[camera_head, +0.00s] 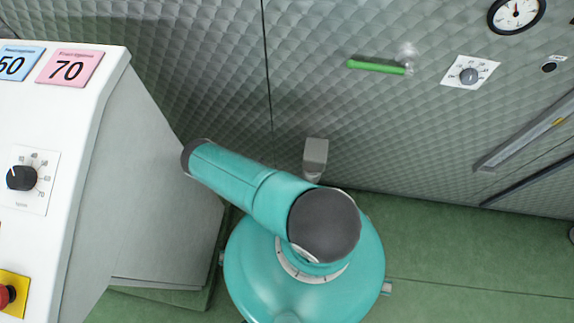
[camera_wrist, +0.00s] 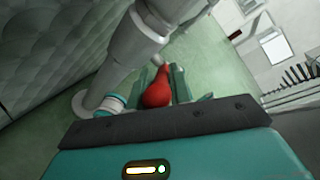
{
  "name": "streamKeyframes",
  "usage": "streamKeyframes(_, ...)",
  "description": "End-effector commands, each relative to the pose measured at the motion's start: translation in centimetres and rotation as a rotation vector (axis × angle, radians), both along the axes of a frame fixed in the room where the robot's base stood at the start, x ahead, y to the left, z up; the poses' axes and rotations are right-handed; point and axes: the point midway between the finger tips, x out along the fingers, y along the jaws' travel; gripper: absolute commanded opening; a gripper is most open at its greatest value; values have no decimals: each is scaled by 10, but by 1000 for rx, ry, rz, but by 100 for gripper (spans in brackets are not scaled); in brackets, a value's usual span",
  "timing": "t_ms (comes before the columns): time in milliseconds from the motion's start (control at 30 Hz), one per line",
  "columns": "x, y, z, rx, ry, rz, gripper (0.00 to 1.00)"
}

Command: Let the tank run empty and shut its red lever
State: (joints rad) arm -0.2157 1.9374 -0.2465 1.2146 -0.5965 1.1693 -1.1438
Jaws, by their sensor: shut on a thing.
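The red lever (camera_wrist: 158,91) shows in the wrist view between the fingers of my gripper (camera_wrist: 155,84), which is shut on it. The lever sits beside a thick grey pipe (camera_wrist: 135,50); I cannot tell its exact angle. The quilted grey tank wall (camera_head: 190,70) fills the back of the head view, and its side also shows at left in the wrist view (camera_wrist: 45,55). In the head view my arm hides my gripper and the red lever. A level-gauge-like strip (camera_head: 525,130) is on the wall at right; its reading is unclear.
A green lever (camera_head: 378,66), a small dial (camera_head: 468,76) and a round gauge (camera_head: 516,14) are on the wall. A grey block (camera_head: 316,155) projects low from it. A white console (camera_head: 100,110) with number cards stands close at left. Green floor (camera_head: 450,260) is open at right.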

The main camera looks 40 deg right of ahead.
Motion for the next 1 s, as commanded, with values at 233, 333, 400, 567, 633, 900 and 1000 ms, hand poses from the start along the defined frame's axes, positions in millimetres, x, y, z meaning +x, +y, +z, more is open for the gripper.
streamKeyframes(233,6,-2,-3,-27,26,7,0)
streamKeyframes(333,6,-2,-3,-30,30,7,0)
streamKeyframes(400,6,-2,-3,-31,31,7,0)
streamKeyframes(567,7,-2,-3,-30,30,7,0)
streamKeyframes(633,7,-2,-3,-30,30,7,22)
streamKeyframes(900,6,0,-4,-29,33,4,39)
streamKeyframes(1000,6,0,-4,-28,33,3,39)
